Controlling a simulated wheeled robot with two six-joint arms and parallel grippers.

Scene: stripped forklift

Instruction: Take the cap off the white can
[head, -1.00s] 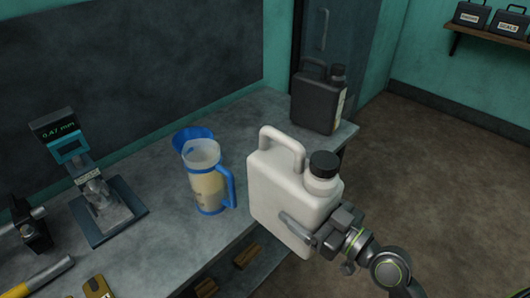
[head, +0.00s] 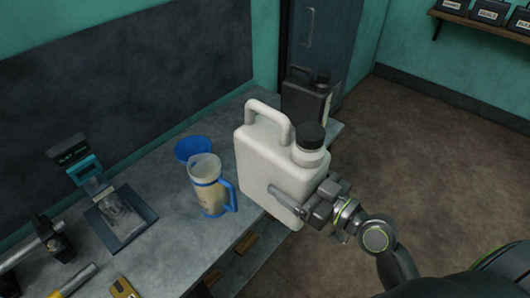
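The white can (head: 268,165) is upright near the middle of the head view, above or at the bench's front edge. Its black cap (head: 310,136) sits on the neck at its upper right. My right gripper (head: 302,200) is at the can's lower right, with a finger lying along the can's front face. It appears shut on the can; its other finger is hidden behind the can. My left gripper is not in view.
A clear jug with blue trim (head: 209,188) and a blue funnel (head: 193,148) stand left of the can on the grey bench (head: 175,245). A dark can (head: 306,97) stands behind. Open floor lies to the right.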

